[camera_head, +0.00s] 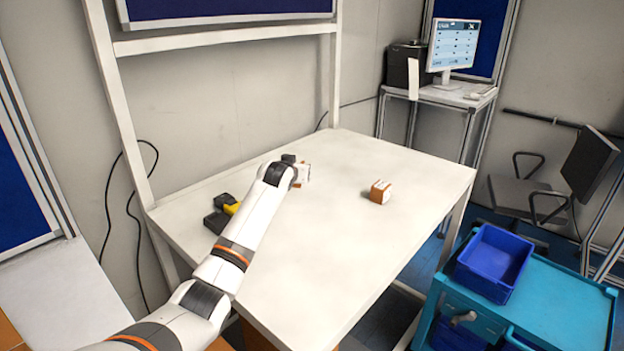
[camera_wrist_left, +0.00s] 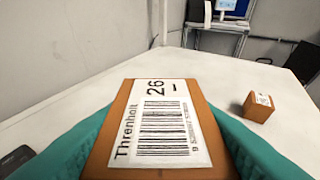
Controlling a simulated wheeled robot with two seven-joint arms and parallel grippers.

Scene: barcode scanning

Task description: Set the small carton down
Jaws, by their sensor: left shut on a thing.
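My left gripper (camera_head: 297,170) is over the far part of the white table, with its fingers mostly hidden by my arm in the head view. In the left wrist view, its teal fingers (camera_wrist_left: 158,148) are shut on the sides of a small brown carton (camera_wrist_left: 118,158). The carton's white barcode label, reading "Threnholt 26", faces the wrist camera. In the head view, part of the held carton (camera_head: 305,173) shows beyond the gripper. I cannot tell whether its underside touches the table. My right gripper is not in view.
Another brown carton with a white label (camera_head: 380,192) stands on the white table (camera_head: 340,260) to the right, also in the left wrist view (camera_wrist_left: 259,107). A black and yellow scanner (camera_head: 226,208) sits at the left edge. A blue bin (camera_head: 494,262) stands on a teal cart. The near tabletop is clear.

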